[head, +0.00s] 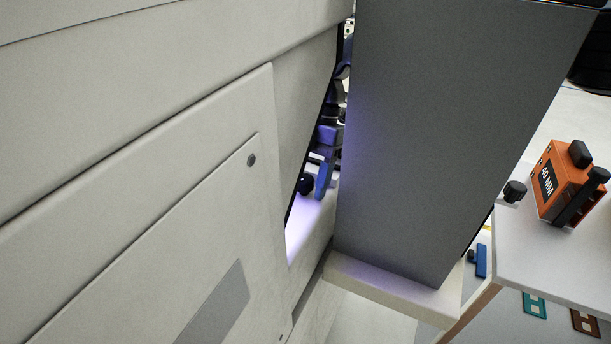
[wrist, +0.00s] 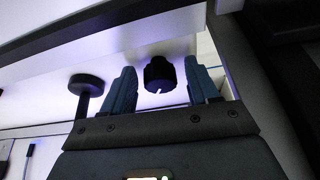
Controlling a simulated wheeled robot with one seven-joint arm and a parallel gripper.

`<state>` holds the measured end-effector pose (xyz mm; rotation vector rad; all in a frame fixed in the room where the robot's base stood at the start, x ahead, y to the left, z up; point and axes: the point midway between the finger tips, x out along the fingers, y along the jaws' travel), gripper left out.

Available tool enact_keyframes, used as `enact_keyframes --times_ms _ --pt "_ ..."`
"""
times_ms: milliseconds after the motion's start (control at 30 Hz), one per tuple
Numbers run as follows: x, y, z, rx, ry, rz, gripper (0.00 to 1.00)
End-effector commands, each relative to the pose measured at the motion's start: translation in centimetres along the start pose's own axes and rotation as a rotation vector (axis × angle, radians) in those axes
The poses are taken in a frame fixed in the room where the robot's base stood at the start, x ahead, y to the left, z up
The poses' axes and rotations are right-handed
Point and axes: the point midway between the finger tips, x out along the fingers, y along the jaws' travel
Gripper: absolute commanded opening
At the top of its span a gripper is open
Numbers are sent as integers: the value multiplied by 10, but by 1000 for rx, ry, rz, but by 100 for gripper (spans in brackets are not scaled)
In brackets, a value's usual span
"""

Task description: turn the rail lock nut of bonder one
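In the wrist view a dark, round, notched knob (wrist: 159,76), which looks like the rail lock nut, hangs under a pale lit surface. My gripper (wrist: 160,68) is open, with one blue finger on each side of the knob. Gaps show between the knob and both fingers, so it is not gripped. In the head view blue and dark parts (head: 326,150) show through the narrow gap in the machine; I cannot tell which are my gripper. The nut cannot be made out clearly there.
A dark disc-headed knob on a stem (wrist: 86,84) stands close left of my left finger. The pale machine body (head: 130,180) and a tall grey panel (head: 440,140) flank the gap. An orange box marked 40 MM (head: 566,186) sits on a table (head: 540,262) at right.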

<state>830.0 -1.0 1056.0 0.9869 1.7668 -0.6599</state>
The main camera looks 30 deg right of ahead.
Motion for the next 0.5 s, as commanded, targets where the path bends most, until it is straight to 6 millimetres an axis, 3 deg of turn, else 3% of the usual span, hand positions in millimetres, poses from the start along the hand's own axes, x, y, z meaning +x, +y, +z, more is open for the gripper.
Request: enact_keyframes --times_ms 67,500 --pt "0 0 0 0 0 0 51" --pt "0 0 0 0 0 0 9"
